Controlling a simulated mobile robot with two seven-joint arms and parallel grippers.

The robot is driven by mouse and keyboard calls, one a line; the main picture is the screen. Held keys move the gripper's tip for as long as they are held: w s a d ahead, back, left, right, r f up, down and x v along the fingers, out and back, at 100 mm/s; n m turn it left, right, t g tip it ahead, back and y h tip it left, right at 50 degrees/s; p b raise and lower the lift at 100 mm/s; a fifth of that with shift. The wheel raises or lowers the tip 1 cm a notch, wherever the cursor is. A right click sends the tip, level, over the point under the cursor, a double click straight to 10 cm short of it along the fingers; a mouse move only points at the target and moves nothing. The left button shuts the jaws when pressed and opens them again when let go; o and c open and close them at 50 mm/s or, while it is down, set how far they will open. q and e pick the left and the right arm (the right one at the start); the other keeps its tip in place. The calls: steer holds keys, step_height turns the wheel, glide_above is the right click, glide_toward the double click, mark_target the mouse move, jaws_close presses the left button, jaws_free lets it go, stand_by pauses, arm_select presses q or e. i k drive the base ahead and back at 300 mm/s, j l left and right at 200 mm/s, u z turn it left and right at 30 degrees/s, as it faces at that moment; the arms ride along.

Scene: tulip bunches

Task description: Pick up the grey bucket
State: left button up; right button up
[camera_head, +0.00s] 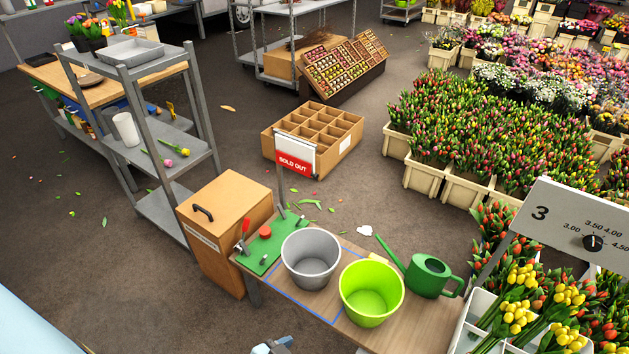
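The grey bucket (311,258) stands upright and looks empty on the wooden bench (425,318), inside a blue-outlined area. A bright green bucket (371,292) stands close to its right, also empty. A small grey-blue part at the bottom edge of the view, below the grey bucket and apart from it, looks like the tip of my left gripper (272,346). Too little of it shows to tell whether it is open or shut. My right gripper is not in view.
A green mat (263,262) with small tools lies left of the grey bucket. A green watering can (430,275) stands at the right. A brown box (222,225) is beside the bench. Tulip crates (478,312) and a numbered sign (570,225) crowd the right.

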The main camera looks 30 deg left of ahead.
mark_target(311, 256)
steer(key=j+u, duration=0.15)
steer(key=u, duration=0.3)
steer(key=i+j+u, duration=0.1)
steer(key=u, duration=0.3)
steer(key=i+j+z, duration=0.1)
steer(key=z, duration=0.3)
steer(key=j+z, duration=0.15)
steer(key=z, duration=0.2)
steer(key=i+j+z, duration=0.15)
steer(key=j, duration=0.2)
steer(key=j+z, duration=0.2)
steer(key=j, duration=0.15)
steer(key=i+j+z, duration=0.15)
steer(key=j, duration=0.2)
